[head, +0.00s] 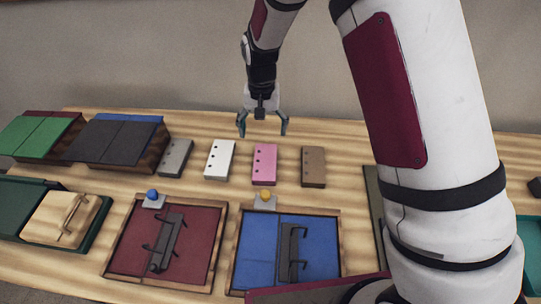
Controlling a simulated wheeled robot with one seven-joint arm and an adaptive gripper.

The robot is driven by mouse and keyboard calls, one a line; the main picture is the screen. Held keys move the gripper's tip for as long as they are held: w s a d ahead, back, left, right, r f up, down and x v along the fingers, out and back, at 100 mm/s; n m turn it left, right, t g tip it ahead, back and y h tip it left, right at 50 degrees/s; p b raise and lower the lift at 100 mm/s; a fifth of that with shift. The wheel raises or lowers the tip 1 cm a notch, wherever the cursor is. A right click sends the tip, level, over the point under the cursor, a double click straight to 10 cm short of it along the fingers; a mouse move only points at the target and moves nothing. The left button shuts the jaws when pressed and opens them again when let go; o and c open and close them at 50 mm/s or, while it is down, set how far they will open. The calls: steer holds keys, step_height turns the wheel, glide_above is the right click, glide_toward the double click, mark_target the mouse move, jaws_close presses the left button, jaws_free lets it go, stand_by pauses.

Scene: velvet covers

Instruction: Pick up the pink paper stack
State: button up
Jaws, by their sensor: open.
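The pink paper stack (265,164) lies flat on the wooden table, in a row of similar stacks with dark hole marks along one side. A white stack (219,160) lies to its left and a brown stack (313,167) to its right. My gripper (262,133) is open and empty. It points down, just behind and above the pink stack in the picture, with its two teal fingertips spread. A clear gap shows between the fingertips and the stack. The whole top of the pink stack is visible.
A grey stack (175,158) lies at the row's left end. Nearer are a red-covered box (200,250) and a blue-covered box (258,258) with dark handles. A yellow knob (265,195) and a blue knob (152,194) sit behind them. My arm hides the table's right part.

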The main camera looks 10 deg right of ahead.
glide_above(265, 161)
step_height(265, 161, down, 8)
steer(key=shift+w+a+f+p, duration=0.1)
steer(key=shift+a+f+p, duration=0.05)
steer(key=shift+p, duration=0.2)
steer(key=shift+f+p, duration=0.6)
steer(key=shift+f, duration=2)
steer(key=c, duration=1.4)
